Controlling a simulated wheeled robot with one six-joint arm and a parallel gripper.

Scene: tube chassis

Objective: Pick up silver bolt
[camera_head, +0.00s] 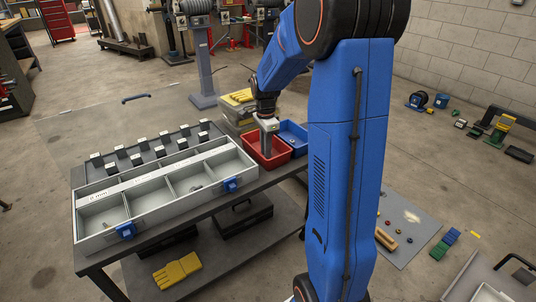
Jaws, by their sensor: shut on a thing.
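My gripper (268,138) points down into the red bin (282,156) at the right end of the workbench. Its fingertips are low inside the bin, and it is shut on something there. What it holds is too small and too hidden to make out, so I cannot tell whether it is the silver bolt. Small grey pieces lie in the compartments of the grey divided tray (153,222), too small to identify.
A blue bin (297,140) stands right beside the red bin. Yellow gloves (238,97) lie on a stack behind them. A rack of several black-and-white blocks (150,150) stands behind the divided tray. A lower shelf (215,250) holds dark cases and a yellow glove.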

